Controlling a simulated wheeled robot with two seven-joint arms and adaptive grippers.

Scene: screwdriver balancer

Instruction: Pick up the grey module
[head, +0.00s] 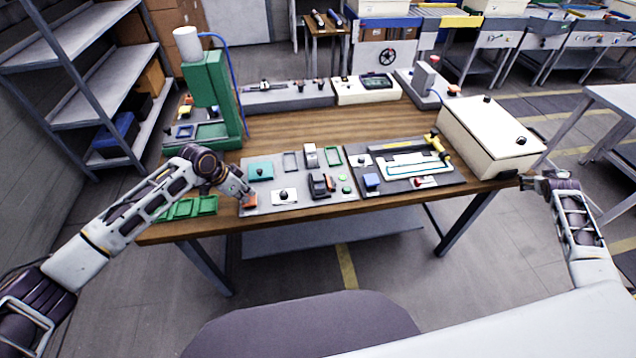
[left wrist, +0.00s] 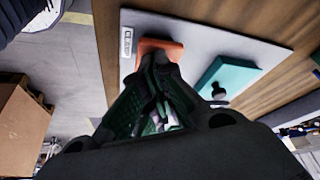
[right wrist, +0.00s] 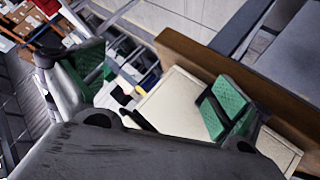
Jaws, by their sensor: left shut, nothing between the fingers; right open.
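A small upright grey block (head: 311,156), which looks like the grey module, stands at the back of the left grey board (head: 262,207) on the wooden table. My left gripper (head: 247,196) is shut and empty at the board's front left corner, well to the left of the grey block. Its fingertips are close to an orange block (left wrist: 160,48); I cannot tell whether they touch it. My right gripper (head: 527,183) is open and empty by the right end of the cream box (head: 490,135). The grey block does not show clearly in either wrist view.
A second board with a yellow-handled tool (head: 436,143) lies to the right. A green press (head: 207,90) stands back left. Green bins (head: 187,208) sit at the front left edge.

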